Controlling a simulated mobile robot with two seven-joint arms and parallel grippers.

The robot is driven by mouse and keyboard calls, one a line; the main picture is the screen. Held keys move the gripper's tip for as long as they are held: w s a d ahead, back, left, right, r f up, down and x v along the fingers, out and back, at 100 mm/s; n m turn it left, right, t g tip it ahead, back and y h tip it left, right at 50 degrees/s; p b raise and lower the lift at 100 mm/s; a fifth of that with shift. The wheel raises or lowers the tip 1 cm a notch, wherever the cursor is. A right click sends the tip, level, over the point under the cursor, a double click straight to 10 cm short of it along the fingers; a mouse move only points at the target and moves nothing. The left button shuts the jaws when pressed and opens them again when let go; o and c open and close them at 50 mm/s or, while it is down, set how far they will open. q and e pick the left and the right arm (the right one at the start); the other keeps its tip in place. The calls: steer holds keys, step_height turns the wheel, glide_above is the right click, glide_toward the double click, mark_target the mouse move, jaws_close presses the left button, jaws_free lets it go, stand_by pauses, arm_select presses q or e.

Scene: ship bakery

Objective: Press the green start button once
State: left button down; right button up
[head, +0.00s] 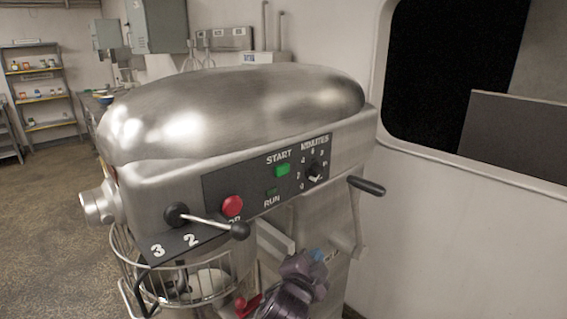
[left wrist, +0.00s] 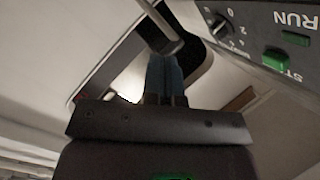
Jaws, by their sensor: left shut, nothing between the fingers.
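The green start button (head: 283,170) sits on the dark control panel of a large metal mixer, under the word START, and stands out from the panel. It also shows in the left wrist view (left wrist: 277,60), where the panel appears upside down at the upper right. My left gripper (head: 319,256) is low in the head view, below the panel and apart from the button. Its blue fingers (left wrist: 166,75) are shut and empty in the left wrist view, left of the button. My right gripper is in neither view.
A red stop button (head: 232,206), a small green RUN lamp (head: 271,191) and a minutes dial (head: 315,172) share the panel. A gear lever (head: 207,221) sticks out at the front left. A crank handle (head: 366,186) juts out right of the panel, above my left gripper.

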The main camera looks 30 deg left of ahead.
arm_select(q)
steer(key=w+r+m+y+p, duration=0.3)
steer(key=r+m+y, duration=0.3)
steer(key=r+m, duration=0.6)
step_height(320, 180, up, 2)
steer(key=shift+w+d+r, duration=0.2)
steer(key=shift+w+r, duration=0.05)
steer(key=shift+w, duration=0.15)
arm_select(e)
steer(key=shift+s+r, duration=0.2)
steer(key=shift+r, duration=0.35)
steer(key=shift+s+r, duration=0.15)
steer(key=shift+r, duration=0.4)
arm_select(q)
steer(key=shift+a, duration=0.15)
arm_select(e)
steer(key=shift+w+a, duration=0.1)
